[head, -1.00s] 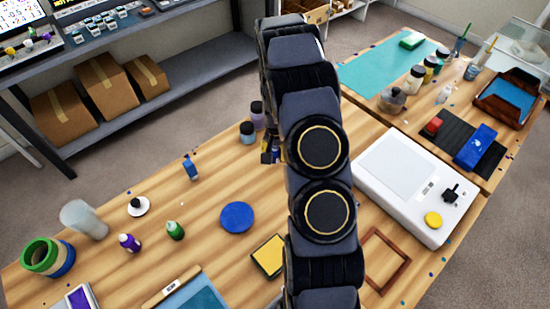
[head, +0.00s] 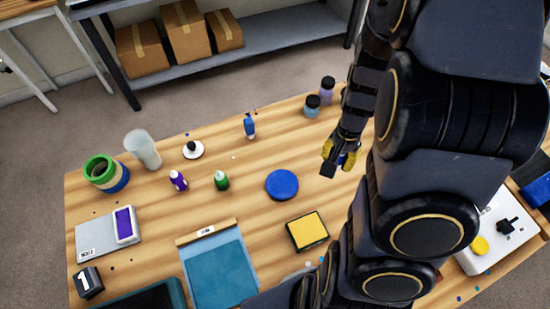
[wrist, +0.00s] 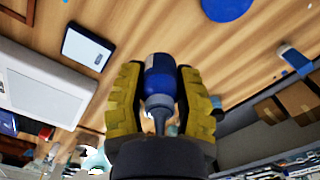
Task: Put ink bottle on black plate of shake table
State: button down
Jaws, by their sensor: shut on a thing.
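My gripper (head: 343,150) is shut on a blue ink bottle (head: 342,159), held over the table. In the wrist view the bottle (wrist: 160,75) sits between the yellow finger pads of my gripper (wrist: 160,85), its grey-blue nozzle toward the camera. A white device (head: 495,235) with a black knob and a yellow button stands at the right, partly behind my arm. It also shows in the wrist view (wrist: 50,95). I cannot tell whether it is the shake table, and I make out no black plate on it.
A blue disc (head: 282,184), a yellow pad (head: 307,232), green (head: 221,181) and purple (head: 178,181) bottles, and another blue bottle (head: 249,127) stand on the wooden table. Two dark-lidded jars (head: 312,106) are near the back edge. Bare wood lies between the disc and my gripper.

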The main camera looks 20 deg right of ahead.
jog(key=shift+a, duration=0.1)
jog(key=w+a+n, duration=0.5)
jog(key=a+n, duration=0.1)
jog(key=a, duration=0.5)
jog(key=w+a+n, duration=0.5)
jog(key=a+n, duration=0.1)
jog(key=a, duration=0.5)
jog(key=s+a+n, duration=0.3)
jog(key=a+n, duration=0.4)
jog(key=a, duration=0.8)
jog(key=s+a+n, duration=1.1)
jog(key=s+a, duration=0.7)
jog(key=s, duration=0.2)
jog(key=shift+w+a+f, duration=0.1)
jog(key=shift+w+f, duration=0.05)
jog(key=shift+f, duration=1.8)
jog(key=shift+w+a+f, duration=0.1)
jog(key=shift+f, duration=1.8)
